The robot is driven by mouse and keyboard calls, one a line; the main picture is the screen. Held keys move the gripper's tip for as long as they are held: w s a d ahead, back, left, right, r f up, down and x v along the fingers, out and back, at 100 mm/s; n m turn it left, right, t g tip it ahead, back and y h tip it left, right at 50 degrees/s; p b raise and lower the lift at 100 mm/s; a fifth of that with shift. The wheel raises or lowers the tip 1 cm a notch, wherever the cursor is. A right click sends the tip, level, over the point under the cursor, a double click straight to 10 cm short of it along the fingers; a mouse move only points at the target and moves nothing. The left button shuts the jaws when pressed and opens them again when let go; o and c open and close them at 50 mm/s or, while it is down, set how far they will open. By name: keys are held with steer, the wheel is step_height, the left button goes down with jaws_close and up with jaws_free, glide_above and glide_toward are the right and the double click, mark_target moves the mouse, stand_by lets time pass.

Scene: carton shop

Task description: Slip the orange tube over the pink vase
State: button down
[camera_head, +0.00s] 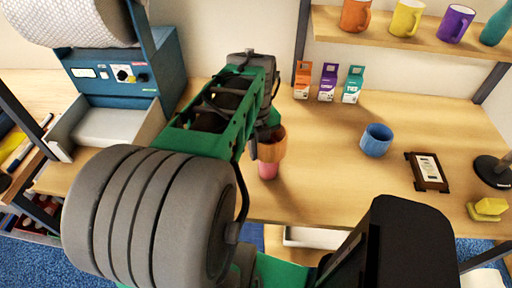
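The orange tube (271,149) is directly below my gripper (268,133), over the wooden table. The pink vase (268,171) shows just under the tube, with only its lower part visible. The tube covers the vase's upper part in this view; I cannot tell whether it is around the vase or only in front of or above it. My gripper points down at the tube's top. Its fingers are mostly hidden by my arm, so their opening and any grip on the tube do not show.
A blue ribbed cup (376,140), a dark framed card (427,171) and small cartons (328,82) stand on the table (325,185). A shelf (400,38) with mugs is at the back right. A blue machine (120,75) stands left.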

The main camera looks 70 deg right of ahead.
steer(key=shift+f+b, duration=1.95)
steer(key=shift+f, duration=1.25)
steer(key=c, duration=1.5)
jaws_free()
steer(key=shift+c, duration=0.2)
step_height(320, 180, up, 10)
steer(key=p, duration=0.8)
steer(key=shift+r, duration=0.1)
